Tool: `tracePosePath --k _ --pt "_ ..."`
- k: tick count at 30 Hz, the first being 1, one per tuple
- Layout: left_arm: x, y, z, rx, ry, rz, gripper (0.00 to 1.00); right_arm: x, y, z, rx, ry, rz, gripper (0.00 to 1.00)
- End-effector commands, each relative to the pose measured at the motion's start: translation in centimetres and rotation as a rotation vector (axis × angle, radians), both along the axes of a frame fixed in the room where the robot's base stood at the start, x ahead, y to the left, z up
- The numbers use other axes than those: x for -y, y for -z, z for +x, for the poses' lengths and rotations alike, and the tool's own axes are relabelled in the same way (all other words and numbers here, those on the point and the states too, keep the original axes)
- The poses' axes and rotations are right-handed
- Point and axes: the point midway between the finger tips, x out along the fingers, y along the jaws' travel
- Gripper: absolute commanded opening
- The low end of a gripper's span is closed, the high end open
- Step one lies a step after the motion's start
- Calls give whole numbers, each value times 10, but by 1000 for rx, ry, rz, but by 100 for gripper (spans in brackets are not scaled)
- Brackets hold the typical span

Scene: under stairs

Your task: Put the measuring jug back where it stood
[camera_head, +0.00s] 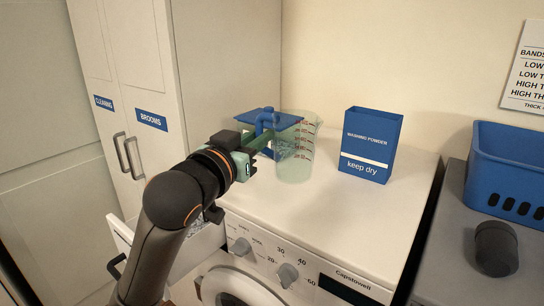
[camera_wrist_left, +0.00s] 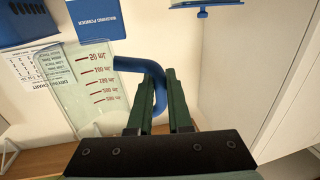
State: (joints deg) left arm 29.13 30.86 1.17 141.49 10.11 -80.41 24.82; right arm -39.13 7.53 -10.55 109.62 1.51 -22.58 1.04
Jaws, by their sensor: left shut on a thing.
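The measuring jug (camera_head: 297,158) is clear, green-tinted and has red marks. It looks upright over the washing machine top (camera_head: 345,215), left of the washing powder box. I cannot tell whether its base touches the top. My left gripper (camera_head: 260,141) reaches in from the left and is shut on the jug's blue handle. In the left wrist view the handle (camera_wrist_left: 158,75) passes between the green fingers (camera_wrist_left: 161,88), with the jug (camera_wrist_left: 88,85) to their left. My right gripper is not in view.
The blue washing powder box (camera_head: 370,146) stands right of the jug. A blue flat thing (camera_head: 245,117) shows behind the jug, partly hidden. A tall cupboard (camera_head: 225,70) borders the left. A blue basket (camera_head: 508,150) and a dark cylinder (camera_head: 495,248) are at right. The machine's front top is clear.

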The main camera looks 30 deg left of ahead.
Motion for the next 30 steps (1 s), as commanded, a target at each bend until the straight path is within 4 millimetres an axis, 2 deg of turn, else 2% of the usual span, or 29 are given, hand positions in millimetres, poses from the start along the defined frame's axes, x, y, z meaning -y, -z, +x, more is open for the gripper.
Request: tracePosePath --k 1,9,13,21,24,30 --pt "-4 4 8 -9 -3 -1 0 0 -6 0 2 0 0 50" --pt "-32 39 69 -7 -3 -2 0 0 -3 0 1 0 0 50" --pt "-39 63 86 -6 -2 -2 0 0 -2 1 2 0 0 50" --pt "-47 84 103 0 -1 -1 0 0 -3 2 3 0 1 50" --pt "-49 98 109 -5 0 -2 0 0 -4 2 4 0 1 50" --pt "-49 120 108 0 0 0 0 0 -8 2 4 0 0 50"
